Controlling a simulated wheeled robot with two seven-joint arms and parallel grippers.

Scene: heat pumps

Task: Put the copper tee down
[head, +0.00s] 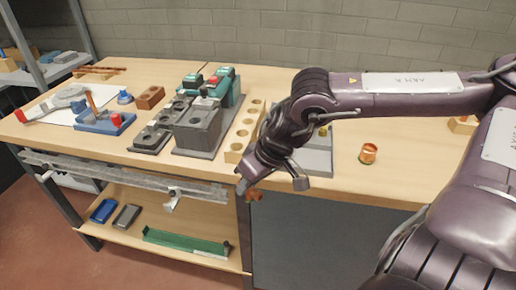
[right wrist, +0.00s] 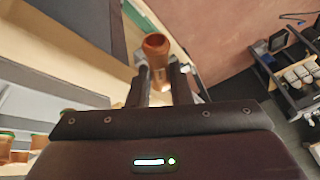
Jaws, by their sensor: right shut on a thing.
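The copper tee (right wrist: 156,46) shows between the fingertips of my right gripper (right wrist: 160,82) in the right wrist view. The gripper is shut on it. In the head view, my right gripper (head: 247,188) points down at the front edge of the workbench (head: 420,172). A small part of the tee (head: 254,196) shows below it there, in front of the edge and apart from the benchtop. The rest of the tee is hidden by the gripper. My left gripper is not in view.
A short copper fitting (head: 368,153) stands on the bench at right, with bare wood around it. A wooden block with holes (head: 234,148), a grey fixture (head: 198,130) and a grey plate (head: 317,162) lie near my arm. A lower shelf (head: 130,222) holds trays.

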